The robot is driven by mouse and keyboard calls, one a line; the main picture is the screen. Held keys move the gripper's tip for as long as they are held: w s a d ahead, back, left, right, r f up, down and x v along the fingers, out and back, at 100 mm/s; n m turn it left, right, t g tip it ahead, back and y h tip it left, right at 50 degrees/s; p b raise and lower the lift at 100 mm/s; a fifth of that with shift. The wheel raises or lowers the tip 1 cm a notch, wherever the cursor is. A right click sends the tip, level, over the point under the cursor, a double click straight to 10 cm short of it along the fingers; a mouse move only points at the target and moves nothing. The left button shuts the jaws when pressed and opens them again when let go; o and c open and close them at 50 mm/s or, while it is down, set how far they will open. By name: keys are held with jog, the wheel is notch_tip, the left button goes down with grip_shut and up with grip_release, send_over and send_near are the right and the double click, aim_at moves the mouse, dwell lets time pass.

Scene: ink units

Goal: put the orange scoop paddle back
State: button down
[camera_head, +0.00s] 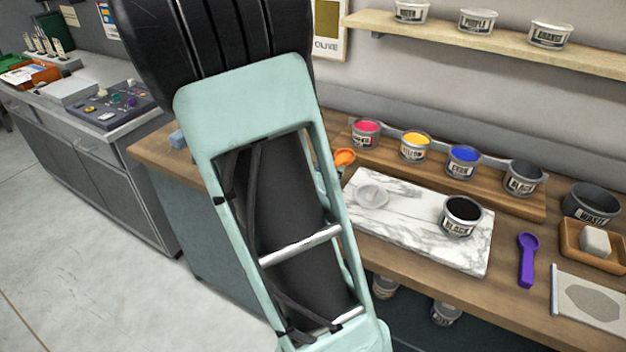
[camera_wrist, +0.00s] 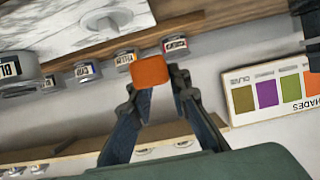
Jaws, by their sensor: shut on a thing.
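The orange scoop paddle shows in the wrist view (camera_wrist: 150,71) as a flat orange end between my fingertips. In the head view its orange end (camera_head: 345,157) pokes out just right of my arm, near the left end of the paint riser. My gripper (camera_wrist: 158,88) is shut on the paddle and holds it out from its fingertips. Most of the gripper and the rest of the paddle are hidden behind my arm in the head view. A purple scoop paddle (camera_head: 527,260) lies on the bench at the right.
Red (camera_head: 366,133), yellow (camera_head: 415,147), blue (camera_head: 462,162) and grey (camera_head: 523,178) pots stand on the wooden riser. A black pot (camera_head: 461,216) and clear dish (camera_head: 372,195) sit on the marble slab (camera_head: 425,246). A waste pot (camera_head: 591,204) and soap tray (camera_head: 575,240) are right.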

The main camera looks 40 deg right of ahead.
jog(key=w+d+f, duration=0.1)
jog(key=w+f, duration=0.1)
jog(key=w, duration=0.1)
jog(key=w+d+f, duration=0.1)
jog(key=w+f, duration=0.2)
jog(key=w, duration=0.1)
jog(key=w+d+f, duration=0.1)
jog(key=w+f, duration=0.2)
jog(key=w, duration=0.1)
jog(key=shift+w+f, duration=0.5)
jog(key=shift+f, duration=0.05)
jog(key=shift+w+f, duration=0.2)
jog(key=shift+f, duration=1.55)
jog(key=shift+f, duration=0.1)
jog(key=shift+f+b, duration=0.15)
jog(key=shift+b, duration=0.15)
jog(key=c, duration=1.8)
grip_release()
